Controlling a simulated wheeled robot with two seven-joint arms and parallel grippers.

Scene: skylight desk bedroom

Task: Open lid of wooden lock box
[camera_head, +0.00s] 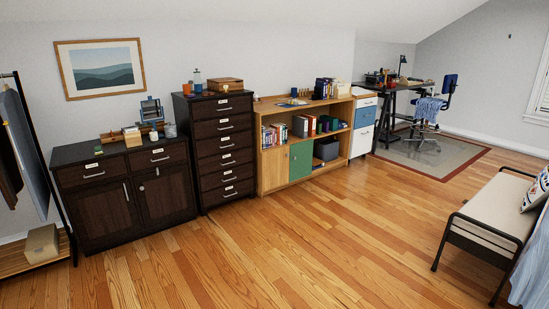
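A small brown wooden box (225,84) sits on top of the tall dark drawer cabinet (221,152), against the back wall. Its lid looks shut, and it is too small in the view to make out a lock clearly. The box is well away from me across the floor. Neither of my grippers shows in the head view.
An orange cup (187,89) and a small bottle (197,81) stand left of the box. A low dark cabinet (124,193) is to the left and a wooden shelf unit (272,172) to the right. A bench (491,214) stands at right. The wooden floor (270,255) between is clear.

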